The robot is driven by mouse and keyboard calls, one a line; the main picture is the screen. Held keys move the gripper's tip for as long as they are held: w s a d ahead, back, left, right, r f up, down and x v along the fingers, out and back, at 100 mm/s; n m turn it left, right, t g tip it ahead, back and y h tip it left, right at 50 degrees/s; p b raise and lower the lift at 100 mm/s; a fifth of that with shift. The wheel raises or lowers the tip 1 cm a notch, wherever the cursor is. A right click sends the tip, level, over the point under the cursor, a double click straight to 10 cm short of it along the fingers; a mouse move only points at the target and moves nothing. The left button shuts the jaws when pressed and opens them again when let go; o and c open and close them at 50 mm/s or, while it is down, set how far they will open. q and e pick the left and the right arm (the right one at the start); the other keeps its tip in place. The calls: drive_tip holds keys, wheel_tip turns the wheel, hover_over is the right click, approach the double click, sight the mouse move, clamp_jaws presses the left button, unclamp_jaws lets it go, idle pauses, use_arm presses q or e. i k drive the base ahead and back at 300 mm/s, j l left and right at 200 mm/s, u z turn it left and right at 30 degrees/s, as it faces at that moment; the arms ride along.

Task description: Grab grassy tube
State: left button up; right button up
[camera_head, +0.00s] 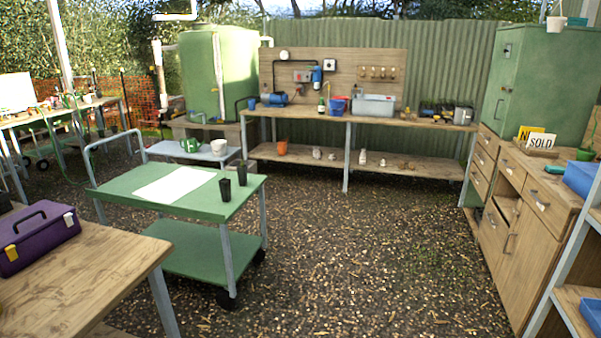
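Two small dark tube pots stand upright at the right end of a green trolley's top (128,195). The nearer tube (225,190) is at the front right, and the other tube (242,173) is just behind it to the right. They are too small to tell whether either holds grass. A white sheet (175,185) lies on the trolley left of them. Neither of my grippers is in view.
A wooden table (95,265) with a purple toolbox (40,236) is at the front left. A long workbench (400,120) stands at the back. Wooden drawers (525,235) and a shelf rack line the right. Open gravel ground (365,260) lies right of the trolley.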

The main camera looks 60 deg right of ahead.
sight(242, 169)
drive_tip(key=z, duration=1.45)
drive_tip(key=i+l+z, duration=0.25)
drive_tip(key=i, duration=0.85)
drive_tip(key=i+z, duration=0.25)
drive_tip(key=i, duration=0.9)
drive_tip(key=i+l+u, duration=0.1)
drive_tip(key=i+u, duration=0.35)
drive_tip(key=i+l+u, duration=0.2)
drive_tip(key=i+u, duration=0.2)
drive_tip(key=i+l+u, duration=0.45)
drive_tip(key=k+j, duration=0.1)
